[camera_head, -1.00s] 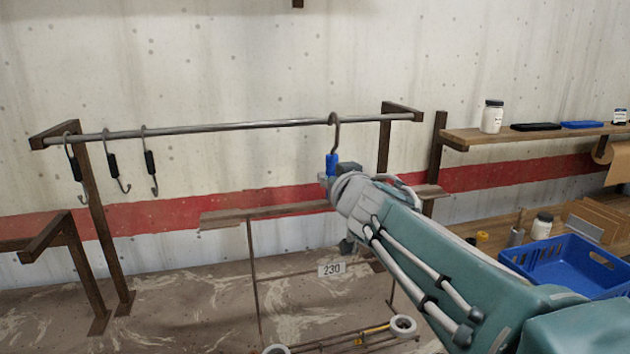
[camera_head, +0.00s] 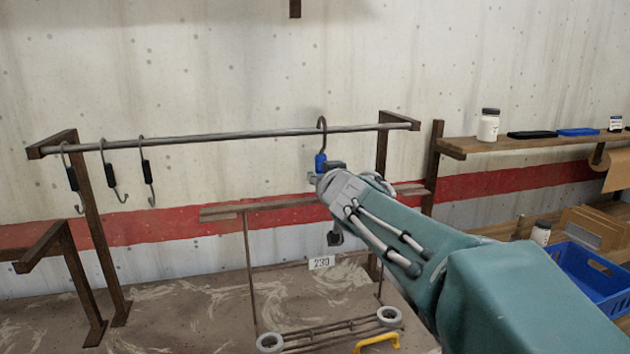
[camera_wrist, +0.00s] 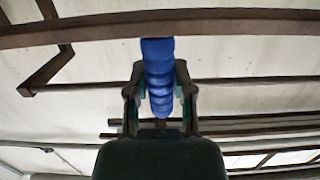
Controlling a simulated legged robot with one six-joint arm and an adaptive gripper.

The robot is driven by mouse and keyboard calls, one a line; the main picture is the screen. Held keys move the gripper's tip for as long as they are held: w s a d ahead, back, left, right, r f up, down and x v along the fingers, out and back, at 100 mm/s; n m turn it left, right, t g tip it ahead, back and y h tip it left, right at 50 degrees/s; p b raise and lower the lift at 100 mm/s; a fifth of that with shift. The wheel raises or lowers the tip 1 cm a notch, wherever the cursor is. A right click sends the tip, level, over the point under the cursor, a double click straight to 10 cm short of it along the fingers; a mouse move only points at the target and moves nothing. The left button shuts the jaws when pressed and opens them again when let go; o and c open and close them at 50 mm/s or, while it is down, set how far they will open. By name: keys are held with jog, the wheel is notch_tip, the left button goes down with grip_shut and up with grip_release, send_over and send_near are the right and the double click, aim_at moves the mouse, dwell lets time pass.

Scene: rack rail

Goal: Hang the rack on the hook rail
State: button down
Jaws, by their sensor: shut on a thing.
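The rack has a dark hook (camera_head: 322,128), a blue grip (camera_head: 320,163), a wooden crossbar (camera_head: 270,207), thin upright rods and a lower rod frame (camera_head: 330,332) with pale rolls at both ends. The hook rail (camera_head: 230,135) is a grey horizontal bar before the wall. The hook's curve overlaps the rail near its right end; I cannot tell whether it bears on the rail. My gripper (camera_head: 321,174) is shut on the blue grip, just below the rail. In the wrist view the ribbed blue grip (camera_wrist: 158,72) stands between both fingers.
Several black-sleeved hooks (camera_head: 111,174) hang at the rail's left end. Brown posts (camera_head: 98,240) hold the rail. A wall shelf (camera_head: 530,142) with a white jar (camera_head: 488,125) is at right, above a blue crate (camera_head: 600,282). A yellow handle (camera_head: 378,341) lies low in front.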

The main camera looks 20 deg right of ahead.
jog(key=shift+w+r, duration=0.1)
jog(key=shift+w, duration=1.65)
jog(key=shift+w+r, duration=0.1)
jog(key=shift+w, duration=0.25)
jog(key=shift+w, duration=1.25)
jog(key=shift+w, duration=0.9)
